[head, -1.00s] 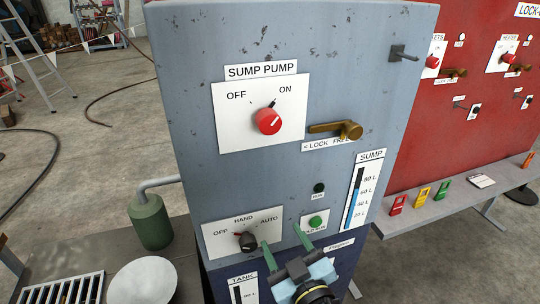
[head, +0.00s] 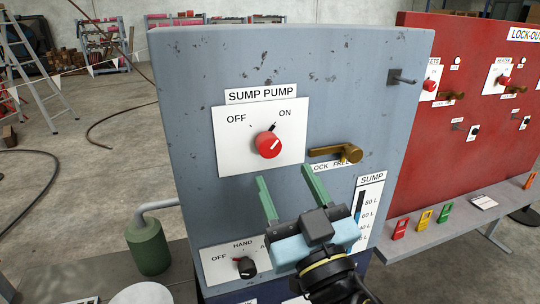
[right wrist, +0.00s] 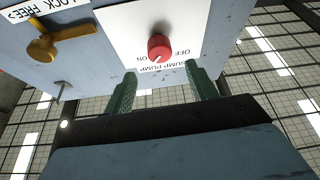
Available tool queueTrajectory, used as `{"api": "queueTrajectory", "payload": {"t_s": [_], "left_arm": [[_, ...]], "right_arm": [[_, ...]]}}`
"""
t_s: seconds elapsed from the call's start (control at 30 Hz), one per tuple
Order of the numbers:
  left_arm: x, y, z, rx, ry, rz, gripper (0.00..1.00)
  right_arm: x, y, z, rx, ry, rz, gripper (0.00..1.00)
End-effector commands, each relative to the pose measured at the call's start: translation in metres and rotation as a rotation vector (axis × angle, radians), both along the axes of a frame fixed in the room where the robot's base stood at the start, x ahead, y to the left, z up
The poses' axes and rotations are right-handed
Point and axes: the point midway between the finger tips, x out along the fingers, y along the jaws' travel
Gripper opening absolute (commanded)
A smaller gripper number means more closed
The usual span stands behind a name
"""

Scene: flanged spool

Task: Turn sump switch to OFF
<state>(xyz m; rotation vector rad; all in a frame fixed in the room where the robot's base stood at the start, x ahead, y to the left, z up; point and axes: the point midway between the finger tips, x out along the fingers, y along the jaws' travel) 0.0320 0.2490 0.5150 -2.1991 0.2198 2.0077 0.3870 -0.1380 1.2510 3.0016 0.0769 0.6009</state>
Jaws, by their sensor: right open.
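The red sump pump switch (head: 268,144) sits on a white plate (head: 225,148) marked OFF and ON, on the grey panel. Its pointer aims up and right, toward ON. It also shows in the right wrist view as a red knob (right wrist: 159,47), upside down. My right gripper (head: 285,182) is open and empty, with green fingers below the switch, one to its left and one to its right. In the right wrist view the fingers (right wrist: 161,78) stand apart with the knob seen beyond the gap. My left gripper is not in view.
A brass lock lever (head: 336,153) sticks out right of the switch. A black HAND/OFF/AUTO selector (head: 246,267) is below, partly beside my arm. A metal peg (head: 402,77) juts out at the upper right. A red lock-out board (head: 470,140) stands to the right.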

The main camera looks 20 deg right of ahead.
Motion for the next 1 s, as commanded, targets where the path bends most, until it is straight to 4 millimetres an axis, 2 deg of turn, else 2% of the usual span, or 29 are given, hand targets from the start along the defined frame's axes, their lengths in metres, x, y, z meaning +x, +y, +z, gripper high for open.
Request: {"api": "queueTrajectory", "payload": {"t_s": [0.23,0.3,0.5,0.67,0.93,1.0], "left_arm": [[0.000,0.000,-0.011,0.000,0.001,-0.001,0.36],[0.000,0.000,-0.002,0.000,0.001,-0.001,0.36],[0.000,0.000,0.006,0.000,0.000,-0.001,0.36],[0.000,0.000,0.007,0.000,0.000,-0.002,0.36],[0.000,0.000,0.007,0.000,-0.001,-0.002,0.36],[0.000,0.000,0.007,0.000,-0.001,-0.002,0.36]], "right_arm": [[0.028,0.002,0.012,-0.001,-0.005,0.000,0.57],[0.042,0.003,0.020,-0.005,-0.002,-0.002,0.57],[0.066,0.005,0.029,-0.002,-0.001,-0.001,0.57],[0.074,0.005,0.031,0.000,0.001,0.001,0.57],[0.075,0.005,0.031,0.001,0.001,0.000,0.57],[0.075,0.005,0.031,0.000,0.001,0.000,0.49]]}}
